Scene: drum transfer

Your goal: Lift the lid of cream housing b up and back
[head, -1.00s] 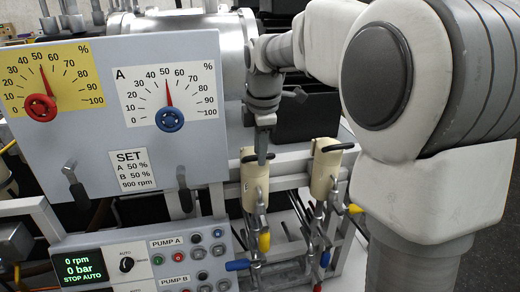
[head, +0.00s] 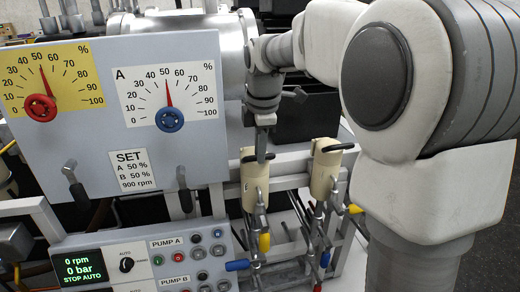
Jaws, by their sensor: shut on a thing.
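Two cream housings stand side by side on the pump frame, the left one (head: 254,186) and the right one (head: 323,180). No letter is readable on either, so I cannot tell from the picture which is b. The exact contact between fingers and lid is too small to see.
A grey panel (head: 113,170) with two dials stands close on the left. A control box with a display (head: 80,263) is below it. A large metal drum (head: 190,45) is behind. Pipes and coloured valve handles (head: 265,242) crowd below the housings.

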